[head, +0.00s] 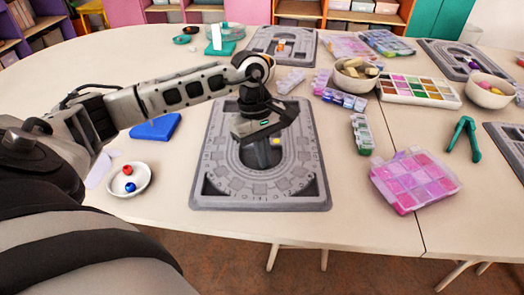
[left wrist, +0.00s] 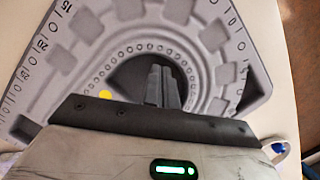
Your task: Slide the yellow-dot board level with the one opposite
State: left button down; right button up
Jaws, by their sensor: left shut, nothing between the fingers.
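The yellow-dot board (head: 262,200) is a grey bead board with a U-shaped channel, lying flat near the table's front edge. Its yellow dot (head: 276,141) shows just right of my gripper, and also in the left wrist view (left wrist: 105,94). The board opposite (head: 258,47) is a similar grey board at the far side, with an orange item on it. My left gripper (head: 264,163) points down over the near board's middle, fingers shut and empty. In the left wrist view the fingertips (left wrist: 166,84) are over the dark central recess; contact cannot be told. My right gripper is not in view.
Left of the board are a blue case (head: 155,127) and a white dish (head: 130,180) with a red and a blue bead. Right are a small bead box (head: 362,134), a pink bead case (head: 415,180) and a green tool (head: 464,138). Purple bead boxes (head: 340,97) lie behind right.

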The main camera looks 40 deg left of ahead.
pick_arm(q)
jog(key=shift+d, duration=0.1)
jog(key=shift+s+d+f, duration=0.1)
jog(key=shift+s+d, duration=0.2)
jog(key=shift+d, duration=0.7)
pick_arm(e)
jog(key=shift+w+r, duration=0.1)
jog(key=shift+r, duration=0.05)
